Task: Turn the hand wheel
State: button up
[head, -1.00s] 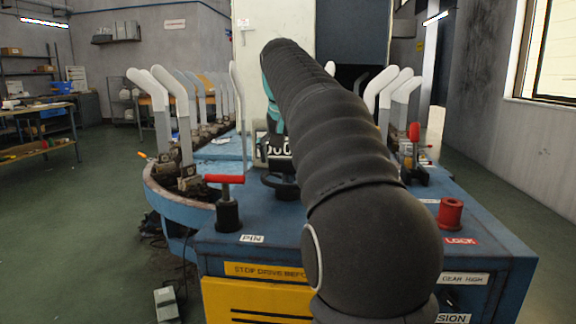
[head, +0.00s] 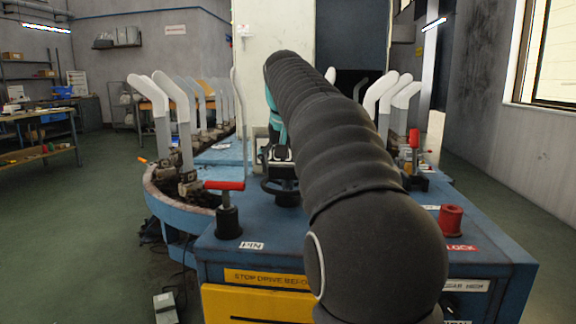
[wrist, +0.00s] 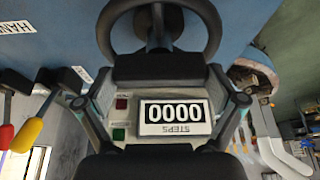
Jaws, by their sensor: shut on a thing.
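The black hand wheel (head: 283,192) sits on the blue machine top, left of my arm in the head view. In the wrist view its rim (wrist: 211,33) fills the top middle, with its hub above. My gripper (wrist: 160,70) has its dark fingertips together at the near part of the rim, shut on it. The side links run down to the palm at the bottom edge. Between them shows a step counter (wrist: 175,113), upside down, reading 0000. In the head view my arm hides part of the gripper and of the wheel area.
A red-handled pin lever (head: 228,208) stands left of the wheel. A red knob (head: 451,219) sits by the LOCK label at right, with a red-topped lever (head: 414,138) behind it. White sock forms (head: 176,110) ring the machine on both sides. Open floor lies left.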

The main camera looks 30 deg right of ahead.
jog(key=n+y+p, duration=0.1)
jog(key=n+p, duration=0.1)
jog(key=n, duration=0.1)
jog(key=n+y+p, duration=0.1)
jog(key=n+p, duration=0.1)
jog(key=shift+r+n+t, duration=0.2)
jog(key=shift+n+t, duration=0.1)
jog(key=shift+n, duration=0.1)
jog(key=n+y+p, duration=0.1)
jog(key=n, duration=0.1)
jog(key=n+y+p, duration=0.1)
jog(key=n, duration=0.2)
jog(key=shift+f+p, duration=0.15)
jog(key=shift+p, duration=0.2)
jog(key=shift+n, duration=0.3)
jog(key=o, duration=0.8)
jog(key=v, duration=1.2)
jog(key=shift+w+d, duration=0.15)
